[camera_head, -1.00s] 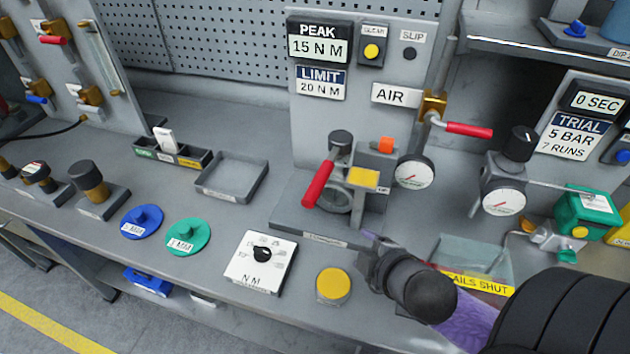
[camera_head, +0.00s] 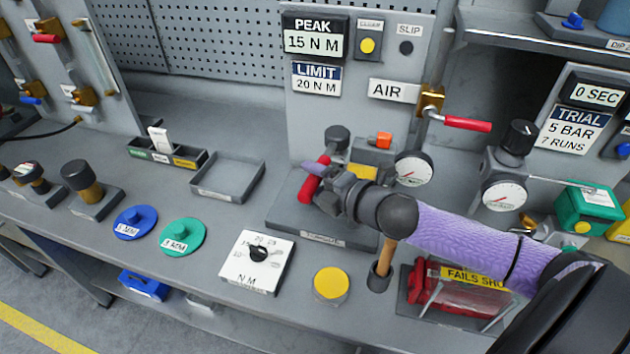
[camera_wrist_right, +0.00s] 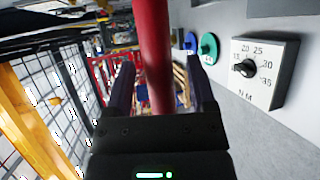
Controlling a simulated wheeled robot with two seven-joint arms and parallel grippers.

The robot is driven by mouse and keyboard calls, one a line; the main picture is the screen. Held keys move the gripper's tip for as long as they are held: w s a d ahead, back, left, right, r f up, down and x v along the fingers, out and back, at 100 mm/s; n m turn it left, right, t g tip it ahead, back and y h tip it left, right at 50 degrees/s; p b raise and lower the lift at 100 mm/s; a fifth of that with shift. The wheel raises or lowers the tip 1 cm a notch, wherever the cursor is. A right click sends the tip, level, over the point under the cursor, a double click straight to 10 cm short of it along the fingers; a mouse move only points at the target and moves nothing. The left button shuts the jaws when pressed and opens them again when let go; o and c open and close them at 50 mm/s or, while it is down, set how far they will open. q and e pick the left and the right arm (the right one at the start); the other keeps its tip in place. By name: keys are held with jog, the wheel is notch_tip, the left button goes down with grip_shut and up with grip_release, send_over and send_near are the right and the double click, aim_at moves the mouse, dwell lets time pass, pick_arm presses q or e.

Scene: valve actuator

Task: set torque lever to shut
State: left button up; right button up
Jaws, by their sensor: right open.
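The torque lever (camera_head: 307,191) is a red handle on the grey test unit at the middle of the bench, partly hidden by my right gripper (camera_head: 318,178). In the right wrist view the red lever (camera_wrist_right: 153,40) runs down between the two fingers of my right gripper (camera_wrist_right: 161,68). The fingers stand apart on either side of it, with a visible gap, so the jaws are open around it. My left gripper is not in view.
A dial plate (camera_head: 257,275) and a yellow button (camera_head: 331,284) lie in front of the unit. A wooden-handled tool (camera_head: 386,256) and a "FAILS SHUT" tray (camera_head: 410,302) are under my right arm. A red-handled air valve (camera_head: 466,124) is at the right.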

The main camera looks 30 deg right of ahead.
jog(key=shift+w, duration=0.3)
jog(key=shift+f, duration=0.1)
grip_shut()
dwell(0.4)
dwell(0.8)
